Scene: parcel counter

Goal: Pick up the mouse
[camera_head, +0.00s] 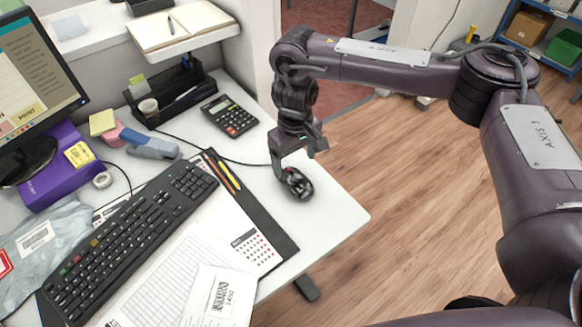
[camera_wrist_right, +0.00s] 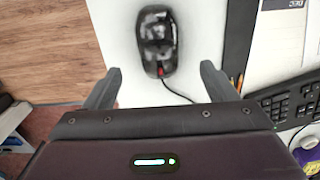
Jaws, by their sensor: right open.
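The black computer mouse (camera_head: 296,184) lies on the white desk near its right edge, and a cable runs from it toward the back left. My right gripper (camera_head: 298,157) is just above and behind the mouse, pointing down, with its fingers apart and nothing between them. In the right wrist view the mouse (camera_wrist_right: 157,42) lies ahead of the two spread fingers of my right gripper (camera_wrist_right: 160,85), roughly centred between them. A small red spot shows at the mouse's cable end. My left gripper is not in view.
A black keyboard (camera_head: 134,237) and a dark desk mat (camera_head: 279,240) with papers lie left of the mouse. A calculator (camera_head: 230,116) and a black organizer (camera_head: 170,92) stand farther back. The white desk (camera_head: 335,205) is bare right of the mouse.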

